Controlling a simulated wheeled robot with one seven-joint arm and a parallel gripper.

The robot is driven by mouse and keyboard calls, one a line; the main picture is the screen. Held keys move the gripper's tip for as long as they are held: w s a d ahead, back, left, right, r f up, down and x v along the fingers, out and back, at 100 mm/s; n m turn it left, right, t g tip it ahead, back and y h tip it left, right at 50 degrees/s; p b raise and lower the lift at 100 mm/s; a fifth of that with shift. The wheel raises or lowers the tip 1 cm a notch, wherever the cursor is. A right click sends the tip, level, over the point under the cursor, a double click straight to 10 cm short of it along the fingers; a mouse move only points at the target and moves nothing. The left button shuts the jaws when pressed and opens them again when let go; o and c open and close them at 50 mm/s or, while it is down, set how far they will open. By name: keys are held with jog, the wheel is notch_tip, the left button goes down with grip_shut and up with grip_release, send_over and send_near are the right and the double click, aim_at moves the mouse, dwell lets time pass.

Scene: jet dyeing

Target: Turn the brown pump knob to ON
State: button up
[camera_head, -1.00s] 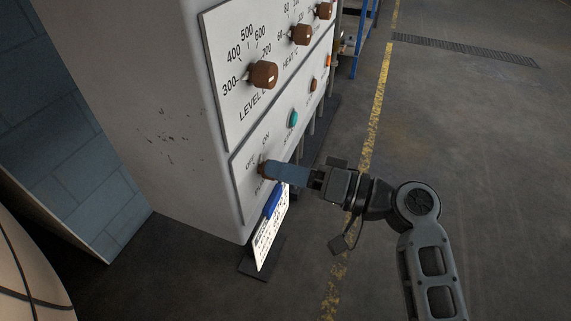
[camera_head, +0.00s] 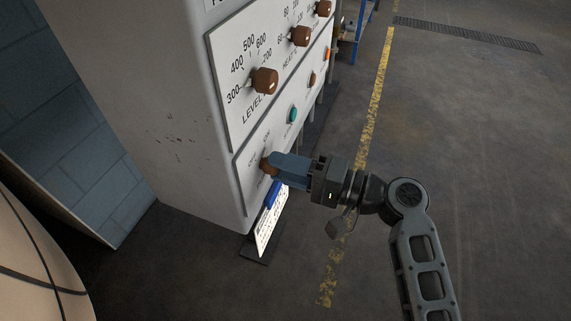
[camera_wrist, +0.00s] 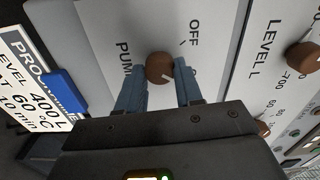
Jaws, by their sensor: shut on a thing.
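The brown pump knob (camera_wrist: 159,67) sits on the white lower panel between the "PUMP" lettering and the "OFF" label (camera_wrist: 194,32). It also shows in the head view (camera_head: 267,166), partly covered by my fingers. My gripper (camera_wrist: 160,74) has one blue finger on each side of the knob and is shut on it. A pale mark shows on the knob's lower right edge in the wrist view, but I cannot tell exactly which label it faces.
A brown level knob (camera_head: 264,81) is on the panel above. A teal button (camera_head: 293,115) is beyond the pump knob. A white instruction card (camera_head: 268,226) with a blue clip (camera_wrist: 64,92) stands just below my fingers. Open floor lies to the right.

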dwell(0.3)
jog(key=o, duration=1)
jog(key=shift+o, duration=0.2)
jog(key=b+v, duration=0.1)
jog(key=v, duration=0.6)
jog(key=shift+s+d, duration=0.15)
jog(key=shift+d, duration=0.2)
